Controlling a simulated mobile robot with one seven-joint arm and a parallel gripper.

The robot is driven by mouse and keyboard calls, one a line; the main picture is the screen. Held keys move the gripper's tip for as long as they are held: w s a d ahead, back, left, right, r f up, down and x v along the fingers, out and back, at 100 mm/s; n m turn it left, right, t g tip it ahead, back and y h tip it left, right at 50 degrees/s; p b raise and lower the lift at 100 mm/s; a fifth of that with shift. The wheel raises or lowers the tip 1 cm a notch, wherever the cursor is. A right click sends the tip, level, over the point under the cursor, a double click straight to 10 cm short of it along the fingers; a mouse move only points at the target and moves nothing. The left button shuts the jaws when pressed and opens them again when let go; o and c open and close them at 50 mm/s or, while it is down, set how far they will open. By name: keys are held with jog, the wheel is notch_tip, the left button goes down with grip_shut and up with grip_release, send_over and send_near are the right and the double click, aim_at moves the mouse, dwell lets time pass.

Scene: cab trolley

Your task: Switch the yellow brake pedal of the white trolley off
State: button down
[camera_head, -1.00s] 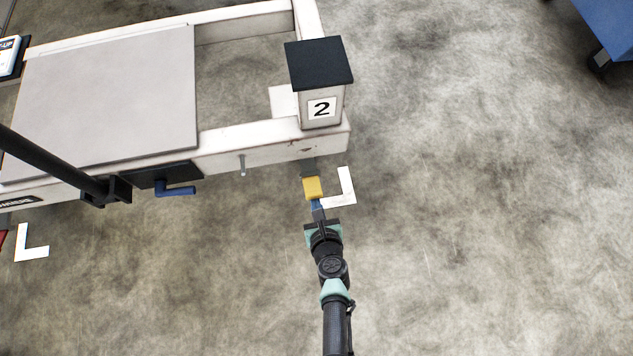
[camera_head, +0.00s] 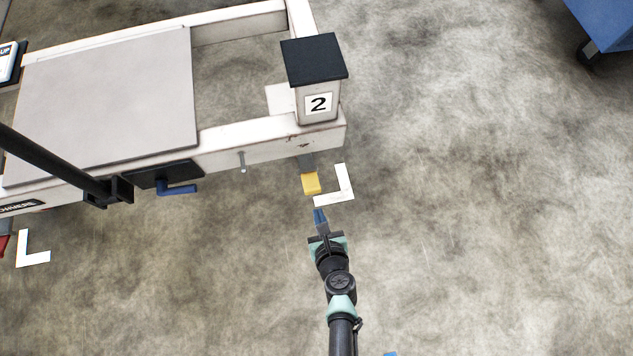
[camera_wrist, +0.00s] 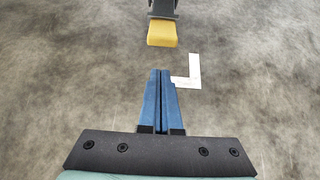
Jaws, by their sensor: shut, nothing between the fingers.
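The yellow brake pedal (camera_head: 311,184) sticks out from under the front right corner of the white trolley (camera_head: 225,150), below the post marked 2. In the wrist view the yellow pedal (camera_wrist: 162,33) is at the top centre, on a grey lever. My gripper (camera_head: 319,214) is just in front of the pedal, nearer to me, with a visible gap between them. Its blue fingers (camera_wrist: 160,76) are closed together with nothing between them. I cannot tell from the pictures how far the pedal is pressed down.
A white L-shaped floor mark (camera_head: 346,186) lies right of the pedal. A blue crank handle (camera_head: 178,189) and a metal pin (camera_head: 241,162) are on the trolley's near side. A red pedal (camera_head: 4,243) shows at the left edge. Open floor lies to the right.

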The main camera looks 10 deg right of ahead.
jog(key=s+r+p, duration=0.1)
jog(key=s+r, duration=0.1)
jog(key=r, duration=0.1)
jog(key=shift+s+r+p, duration=0.1)
jog(key=shift+p, duration=0.3)
dwell(0.3)
